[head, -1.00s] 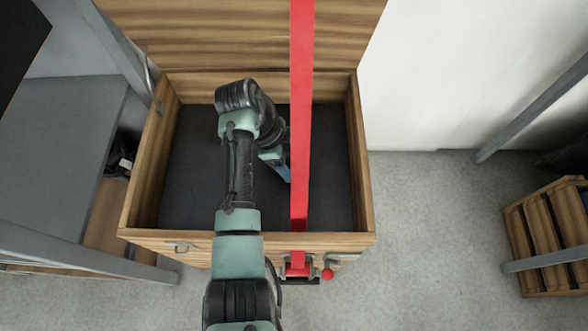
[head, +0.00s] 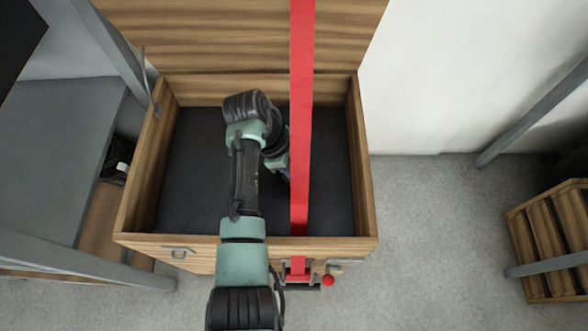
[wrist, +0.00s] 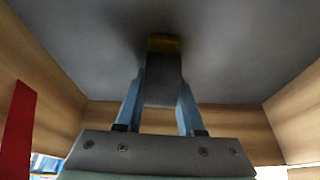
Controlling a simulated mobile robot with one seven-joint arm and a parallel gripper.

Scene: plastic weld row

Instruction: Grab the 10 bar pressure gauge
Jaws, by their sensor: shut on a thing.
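In the wrist view my gripper (wrist: 163,72) has its two blue fingers closed on the sides of a dark grey thing with a yellow edge (wrist: 163,90). No dial or marking shows on it, so I cannot tell from its face whether it is the 10 bar pressure gauge. It is inside the open wooden box, close to the dark floor (head: 190,190); I cannot tell whether it touches. In the head view my arm reaches down into the box, and the held thing is hidden behind the arm and the red strap.
The wooden box (head: 365,190) has its lid raised at the back. A red strap (head: 301,120) runs from the lid down across the front, just right of my arm. A grey table (head: 50,150) stands at left, a slatted wooden crate (head: 545,240) at right.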

